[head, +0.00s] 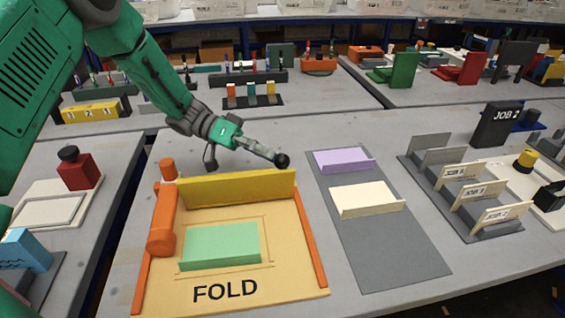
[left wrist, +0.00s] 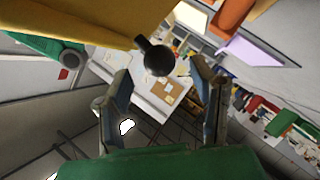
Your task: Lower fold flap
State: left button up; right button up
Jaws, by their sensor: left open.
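The yellow fold flap (head: 238,187) stands raised along the back of the tan fold board (head: 175,290), which reads FOLD. A black knob (head: 283,160) shows by the flap's top right corner. In the left wrist view the flap (left wrist: 80,18) fills the upper left, and the knob (left wrist: 158,60) sits at its edge. A mint green piece (head: 222,246) lies on the board in front of the flap. My left gripper (head: 271,153) is open, its fingertips close to the knob. In the wrist view the knob appears between the fingers; contact cannot be told. My right gripper is not in view.
Orange rails (head: 311,250) edge the board, with an orange cylinder (head: 162,222) at left. A grey mat (head: 395,250) with lilac (head: 343,160) and cream (head: 367,200) pieces lies to the right. Beyond it stands a JOB rack (head: 465,190). Bare table separates board and mat.

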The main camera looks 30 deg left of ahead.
aim_at(281, 161)
pick_arm(q)
jog(key=x, duration=0.2)
jog(key=shift+d+f, duration=0.15)
jog(key=shift+d, duration=0.15)
jog(key=shift+w+d+f, duration=0.1)
jog(key=shift+d+f, duration=0.05)
jog(key=shift+d, duration=0.2)
jog(key=shift+a, duration=0.1)
grip_shut()
